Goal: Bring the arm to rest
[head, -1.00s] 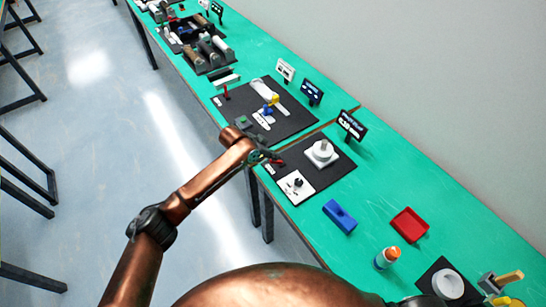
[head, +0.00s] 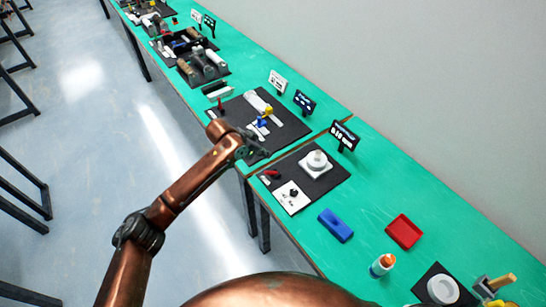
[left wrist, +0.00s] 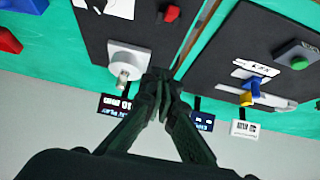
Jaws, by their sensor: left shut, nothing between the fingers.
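My left gripper (head: 258,154) is shut and empty. In the head view it hangs over the front edge of the green table, by the gap between two black mats. In the left wrist view its closed fingers (left wrist: 163,82) point toward the white round knob on a square base (left wrist: 128,62). They look clear of it. In the head view that knob (head: 316,163) stands on the nearer mat (head: 325,182). A red part (head: 271,174) and a white plate with a black knob (head: 292,196) are there too. My right gripper does not show.
Small signs (head: 345,137) line the back. The farther mat (head: 285,130) holds blue and yellow parts. Open floor lies left.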

